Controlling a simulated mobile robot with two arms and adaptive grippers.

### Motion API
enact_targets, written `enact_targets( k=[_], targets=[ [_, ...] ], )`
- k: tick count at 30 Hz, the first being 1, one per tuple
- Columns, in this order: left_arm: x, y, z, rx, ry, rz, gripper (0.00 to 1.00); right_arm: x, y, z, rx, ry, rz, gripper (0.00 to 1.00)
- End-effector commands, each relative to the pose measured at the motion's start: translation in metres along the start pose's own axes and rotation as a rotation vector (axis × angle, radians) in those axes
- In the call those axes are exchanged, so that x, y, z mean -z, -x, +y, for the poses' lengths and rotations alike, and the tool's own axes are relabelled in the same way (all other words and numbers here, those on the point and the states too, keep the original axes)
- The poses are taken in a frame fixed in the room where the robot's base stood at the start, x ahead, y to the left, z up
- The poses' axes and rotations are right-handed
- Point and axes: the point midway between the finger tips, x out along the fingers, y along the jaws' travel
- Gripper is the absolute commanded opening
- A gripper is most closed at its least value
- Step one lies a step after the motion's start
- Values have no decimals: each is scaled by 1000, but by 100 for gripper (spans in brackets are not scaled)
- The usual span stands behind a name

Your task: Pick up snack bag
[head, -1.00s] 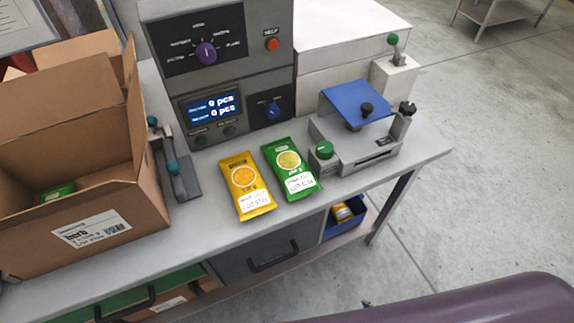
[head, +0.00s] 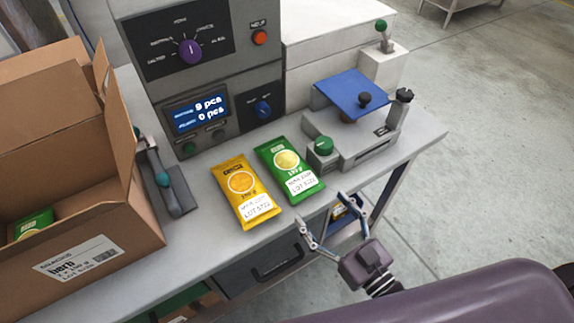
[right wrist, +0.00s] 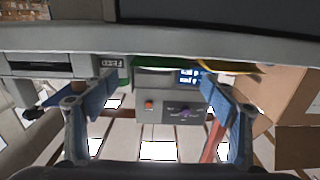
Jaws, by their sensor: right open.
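Two snack bags lie flat on the grey bench top: a yellow one (head: 243,190) and, just right of it, a green one (head: 289,170), both with white lot labels. My right gripper (head: 320,209) is open and empty, just off the bench's front edge, to the right of and nearer than the bags. In the right wrist view, which is upside down, the spread fingers (right wrist: 160,90) show with a green bag edge (right wrist: 155,62) and a yellow bag edge (right wrist: 228,67) beyond. My left gripper is not in view.
An open cardboard box (head: 125,225) holding a green bag stands at left. A grey control panel (head: 185,75) stands behind the bags, and a device with a blue plate (head: 350,93) at right. A drawer (head: 262,262) and a blue bin lie under the bench top.

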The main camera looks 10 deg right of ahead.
Motion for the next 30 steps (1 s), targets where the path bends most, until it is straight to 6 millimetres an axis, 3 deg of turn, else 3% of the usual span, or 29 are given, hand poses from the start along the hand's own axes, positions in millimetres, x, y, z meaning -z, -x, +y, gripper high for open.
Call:
enact_targets(
  k=[18,27,30],
  targets=[
    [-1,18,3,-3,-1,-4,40,-4,-65,0,0,0,-1,78],
    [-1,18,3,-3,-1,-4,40,-5,-68,-1,0,0,-3,78],
    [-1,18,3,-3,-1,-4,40,-5,-68,-1,0,0,-3,66]
  ],
)
